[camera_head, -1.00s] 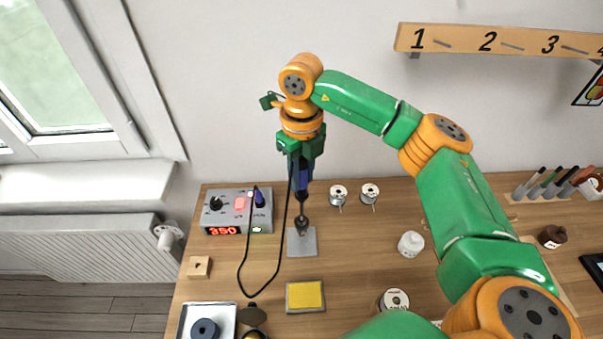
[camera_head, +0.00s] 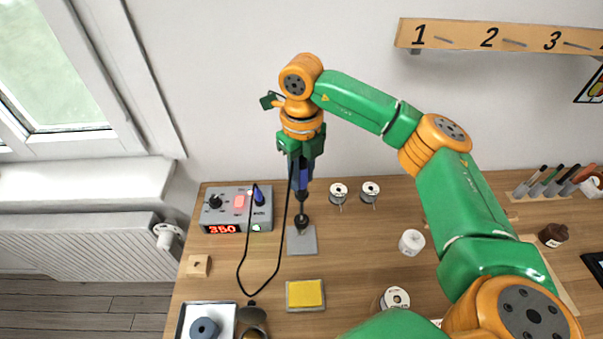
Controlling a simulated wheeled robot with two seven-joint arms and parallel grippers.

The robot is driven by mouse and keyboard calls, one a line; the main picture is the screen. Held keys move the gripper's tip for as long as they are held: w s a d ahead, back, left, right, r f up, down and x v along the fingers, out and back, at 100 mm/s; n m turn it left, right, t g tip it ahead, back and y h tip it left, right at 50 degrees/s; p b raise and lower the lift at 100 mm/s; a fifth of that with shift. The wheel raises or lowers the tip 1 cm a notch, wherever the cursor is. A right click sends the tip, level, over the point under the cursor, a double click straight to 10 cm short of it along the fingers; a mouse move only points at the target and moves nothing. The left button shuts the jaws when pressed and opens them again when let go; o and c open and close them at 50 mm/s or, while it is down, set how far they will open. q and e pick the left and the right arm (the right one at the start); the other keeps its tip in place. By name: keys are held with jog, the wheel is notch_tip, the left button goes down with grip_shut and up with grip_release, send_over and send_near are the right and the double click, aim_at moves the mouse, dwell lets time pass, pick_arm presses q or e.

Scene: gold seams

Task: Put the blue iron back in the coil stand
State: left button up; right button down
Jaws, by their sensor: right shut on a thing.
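My right gripper (camera_head: 301,160) is shut on the blue iron (camera_head: 302,180), which hangs tip down below the jaws. The iron's dark lower part (camera_head: 301,221) is over the coil stand, whose grey square base (camera_head: 302,242) lies on the table behind the yellow sponge. The coil is mostly hidden by the iron, so I cannot tell how deep the tip is in it. A black cord loops from the iron to the grey soldering station (camera_head: 237,209), which reads 350. My left gripper is not in view.
A yellow sponge (camera_head: 305,293) in a tray lies in front of the stand. Two small spools (camera_head: 338,193) stand to the right at the back. A white jar (camera_head: 411,242) is further right. A wooden block (camera_head: 199,266) is at the left edge.

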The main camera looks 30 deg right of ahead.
aim_at(302, 185)
jog(key=shift+f+b, duration=4.1)
jog(key=shift+f, duration=1)
dwell(0.3)
jog(key=shift+c, duration=0.3)
grip_release()
notch_tip(302, 185, up, 7)
jog(key=p, duration=0.6)
jog(key=shift+r, duration=0.2)
jog(key=shift+f, duration=0.1)
dwell(0.4)
